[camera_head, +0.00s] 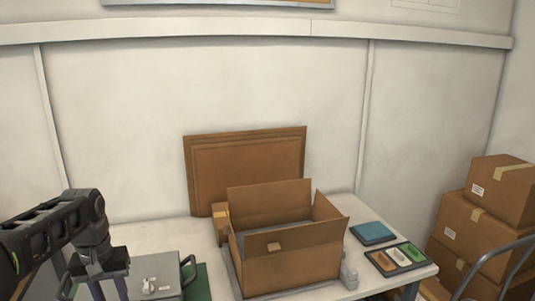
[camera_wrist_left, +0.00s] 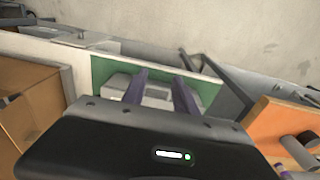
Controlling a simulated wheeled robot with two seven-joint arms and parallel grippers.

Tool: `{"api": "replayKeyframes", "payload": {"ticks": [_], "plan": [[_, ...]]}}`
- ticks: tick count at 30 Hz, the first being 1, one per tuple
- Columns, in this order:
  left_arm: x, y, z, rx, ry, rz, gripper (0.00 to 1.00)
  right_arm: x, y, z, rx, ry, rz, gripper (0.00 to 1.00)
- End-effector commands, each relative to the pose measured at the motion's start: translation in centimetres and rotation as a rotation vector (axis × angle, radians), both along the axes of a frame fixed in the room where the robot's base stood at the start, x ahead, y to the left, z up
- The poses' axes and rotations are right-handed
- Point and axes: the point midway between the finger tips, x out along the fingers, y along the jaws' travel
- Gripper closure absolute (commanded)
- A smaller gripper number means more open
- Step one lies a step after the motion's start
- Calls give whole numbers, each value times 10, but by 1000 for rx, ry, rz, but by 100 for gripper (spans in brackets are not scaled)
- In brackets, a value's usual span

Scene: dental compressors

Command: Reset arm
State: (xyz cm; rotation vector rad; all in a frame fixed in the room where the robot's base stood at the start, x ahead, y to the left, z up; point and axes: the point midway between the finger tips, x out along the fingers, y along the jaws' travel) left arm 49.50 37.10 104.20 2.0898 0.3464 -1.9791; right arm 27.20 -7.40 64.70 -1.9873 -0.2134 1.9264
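My left arm comes in from the left in the head view, and its gripper (camera_head: 109,290) points down at the left end of the table (camera_head: 200,232). In the left wrist view the two purple-grey fingers of the left gripper (camera_wrist_left: 161,88) stand apart with nothing held between them. Beyond them lie a green mat (camera_wrist_left: 105,70) and a grey object (camera_wrist_left: 157,94). Beside the gripper in the head view is a grey case (camera_head: 172,262) with small white parts on top and a dark handle. My right gripper is in neither view.
An open cardboard box (camera_head: 292,268) stands mid-table, with a brown board (camera_head: 247,165) behind it. Right of it are a blue item (camera_head: 373,233) and a dark tray (camera_head: 416,261) with coloured pieces. Stacked cartons (camera_head: 500,190) and a cart rail stand at the far right.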

Motion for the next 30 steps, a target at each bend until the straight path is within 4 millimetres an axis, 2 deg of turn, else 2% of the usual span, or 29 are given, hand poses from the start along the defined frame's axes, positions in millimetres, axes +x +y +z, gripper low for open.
{"api": "replayKeyframes", "payload": {"ticks": [5, 10, 14, 16, 20, 23, 24, 26, 27, 29, 30], "plan": [[24, -2, -3, 3, -98, -17, 65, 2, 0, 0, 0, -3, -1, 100], [48, -13, -14, -4, -199, -48, 65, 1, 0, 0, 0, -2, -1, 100], [68, -33, -38, -21, -280, -86, 65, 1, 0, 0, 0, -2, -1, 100], [78, -49, -58, -35, -317, -110, 65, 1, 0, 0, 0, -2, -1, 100], [87, -91, -117, -78, -376, -156, 65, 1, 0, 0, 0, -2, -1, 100], [76, -135, -178, -125, -404, -184, 65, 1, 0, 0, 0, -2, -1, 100], [65, -152, -204, -144, -409, -191, 65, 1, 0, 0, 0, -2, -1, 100], [45, -178, -241, -173, -408, -196, 65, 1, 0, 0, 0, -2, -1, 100], [26, -193, -264, -189, -400, -198, 65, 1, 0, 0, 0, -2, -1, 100], [-6, -215, -296, -215, -378, -197, 65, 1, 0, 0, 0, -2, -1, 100], [-30, -229, -314, -230, -357, -196, 65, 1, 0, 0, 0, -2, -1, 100]]}}
